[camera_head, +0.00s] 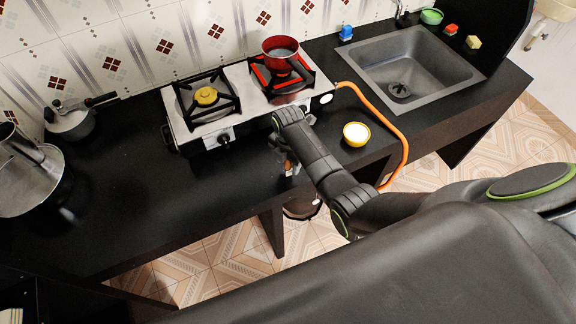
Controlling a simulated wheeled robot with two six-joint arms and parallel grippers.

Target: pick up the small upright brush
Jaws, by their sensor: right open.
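My right arm comes in from the right and reaches over the counter in front of the stove. My right gripper (291,169) points down near the counter's front edge, partly hidden behind my own arm, with its jaws open. A small brownish upright thing (288,162) shows at the fingers. It may be the brush, but it is too small and covered to be sure. I cannot tell whether the fingers touch it. My left gripper is not in view.
A two-burner stove (215,128) carries a red pot (281,62). An orange hose (375,108) curves past a yellow bowl (356,134). A sink (410,75) is at right. A pressure cooker (70,122) and steel pot (28,180) stand left. The counter's left middle is clear.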

